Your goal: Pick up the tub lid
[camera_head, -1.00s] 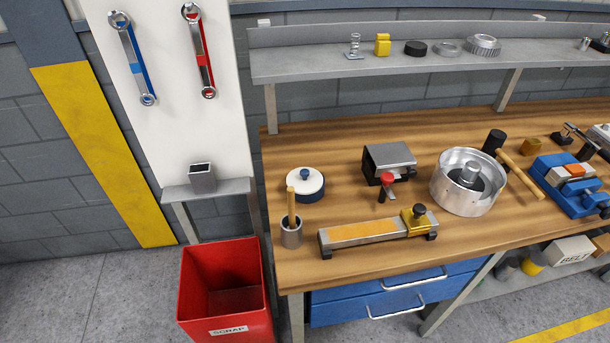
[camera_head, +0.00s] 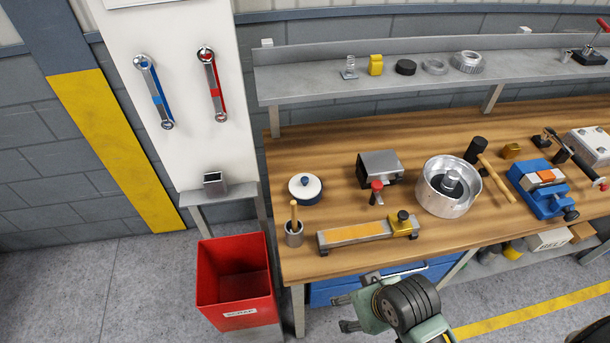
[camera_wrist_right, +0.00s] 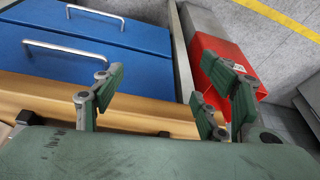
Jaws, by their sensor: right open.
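The tub lid (camera_head: 304,183) is white with a dark blue knob. It sits on a small round tub (camera_head: 307,200) at the left end of the wooden bench, in the head view. My right gripper (camera_head: 344,313) is in front of the bench's front edge by the blue drawers, to the right of and nearer than the tub. In the right wrist view its fingers (camera_wrist_right: 165,95) are spread apart with nothing between them. The tub and lid do not show in that view. My left gripper is not in view.
A cup with a wooden-handled tool (camera_head: 294,234) stands just in front of the tub. A long metal fixture (camera_head: 355,234) lies to its right, and a vise-like block (camera_head: 380,165) stands behind that.

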